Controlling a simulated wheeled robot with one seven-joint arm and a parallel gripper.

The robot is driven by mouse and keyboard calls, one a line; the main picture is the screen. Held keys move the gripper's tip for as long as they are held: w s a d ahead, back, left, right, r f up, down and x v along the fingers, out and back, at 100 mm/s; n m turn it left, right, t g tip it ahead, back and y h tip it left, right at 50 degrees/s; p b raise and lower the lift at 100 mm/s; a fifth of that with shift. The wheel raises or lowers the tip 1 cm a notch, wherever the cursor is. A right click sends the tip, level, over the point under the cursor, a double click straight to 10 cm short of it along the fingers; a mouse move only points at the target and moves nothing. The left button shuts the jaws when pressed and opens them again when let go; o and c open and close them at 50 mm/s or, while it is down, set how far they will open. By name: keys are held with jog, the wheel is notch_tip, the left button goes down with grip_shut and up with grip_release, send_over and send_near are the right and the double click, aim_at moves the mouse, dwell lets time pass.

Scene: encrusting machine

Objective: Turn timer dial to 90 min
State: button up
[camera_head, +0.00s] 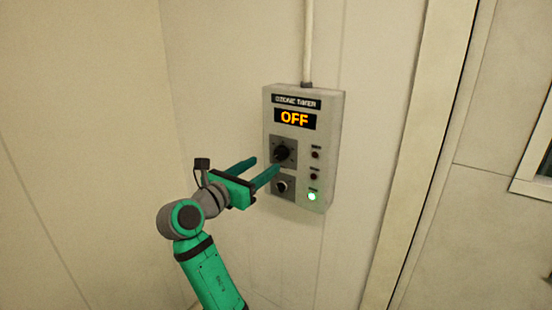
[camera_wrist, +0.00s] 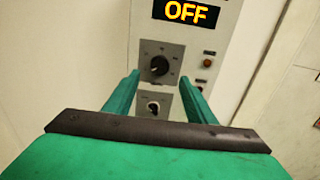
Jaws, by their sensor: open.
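The ozone timer box (camera_head: 328,130) is mounted on the wall, and its display (camera_head: 295,119) reads OFF in orange. The black timer dial (camera_head: 282,154) sits on a grey plate below the display. It also shows in the wrist view (camera_wrist: 158,66), with a light pointer line and small markings too blurred to read. A second, smaller knob (camera_head: 281,186) sits below it, also seen in the wrist view (camera_wrist: 153,107). My green gripper (camera_head: 260,169) is open and empty in front of the box. In the wrist view its fingers (camera_wrist: 158,82) stand apart, either side of and below the dial, apparently not touching it.
A column of small lamps runs down the box's right side; the lowest lamp (camera_head: 312,196) glows green. A conduit (camera_head: 308,45) rises from the box top. A door frame (camera_head: 425,150) stands to the right. The wall left of the box is bare.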

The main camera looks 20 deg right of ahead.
aim_at(279, 155)
jog(key=x, duration=0.6)
jog(key=shift+w+a, duration=0.1)
jog(key=shift+w, duration=0.45)
jog(key=shift+s+d, duration=0.15)
jog(key=shift+d, duration=0.85)
jog(key=shift+a, duration=0.3)
jog(key=c, duration=1)
